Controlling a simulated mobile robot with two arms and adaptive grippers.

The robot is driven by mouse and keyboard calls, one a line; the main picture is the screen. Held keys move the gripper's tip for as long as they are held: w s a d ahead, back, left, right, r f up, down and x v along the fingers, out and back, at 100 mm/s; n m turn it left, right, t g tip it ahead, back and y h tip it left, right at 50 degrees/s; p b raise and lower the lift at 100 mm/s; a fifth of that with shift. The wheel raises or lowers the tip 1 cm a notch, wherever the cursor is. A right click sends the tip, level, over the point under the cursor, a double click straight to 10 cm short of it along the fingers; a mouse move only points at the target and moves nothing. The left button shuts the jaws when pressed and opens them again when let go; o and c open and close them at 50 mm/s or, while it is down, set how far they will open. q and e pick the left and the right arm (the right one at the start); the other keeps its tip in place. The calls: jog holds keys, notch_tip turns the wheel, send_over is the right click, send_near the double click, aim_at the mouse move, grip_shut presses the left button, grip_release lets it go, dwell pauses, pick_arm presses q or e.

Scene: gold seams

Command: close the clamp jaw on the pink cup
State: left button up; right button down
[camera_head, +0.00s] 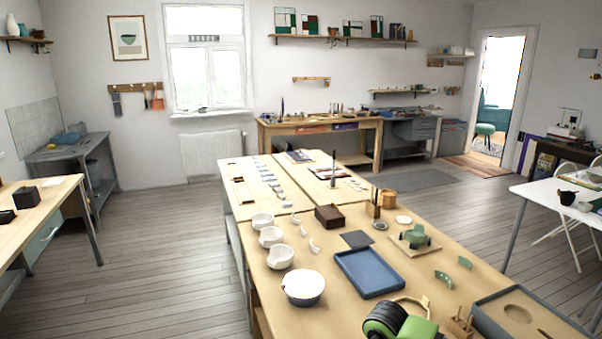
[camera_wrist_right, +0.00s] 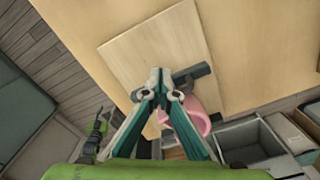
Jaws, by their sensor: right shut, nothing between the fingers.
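The pink cup (camera_wrist_right: 197,116) shows in the right wrist view, just right of my right gripper's fingers, which partly cover it. A dark grey clamp part (camera_wrist_right: 193,74) lies above the cup at the edge of a light wooden board (camera_wrist_right: 135,55). Whether its jaw touches the cup cannot be told. My right gripper (camera_wrist_right: 158,92) is shut and empty, its tips beside the dark part, left of the cup. I cannot make out the pink cup in the head view. My left gripper is not in view.
In the head view a long wooden table holds white bowls (camera_head: 281,257), a blue tray (camera_head: 368,272), a dark wooden box (camera_head: 328,217) and a green item on a small board (camera_head: 415,237). A grey-edged tray (camera_head: 490,312) sits at the near right. Floor left of the table is clear.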

jog(key=shift+s, duration=0.15)
jog(key=shift+s+d+p, duration=0.25)
jog(key=shift+s+p, duration=0.05)
jog(key=shift+s, duration=0.35)
jog(key=shift+s+d+p, duration=0.25)
jog(key=shift+s, duration=0.4)
jog(key=shift+s+d+p, duration=0.25)
jog(key=shift+s+p, duration=0.05)
jog(key=shift+s, duration=0.35)
jog(key=shift+f, duration=0.1)
jog(key=shift+w, duration=0.1)
jog(key=shift+w+a+b, duration=0.2)
jog(key=shift+w+b, duration=0.25)
jog(key=shift+w, duration=0.05)
jog(key=shift+r+p, duration=2.95)
jog(key=shift+r, duration=1.7)
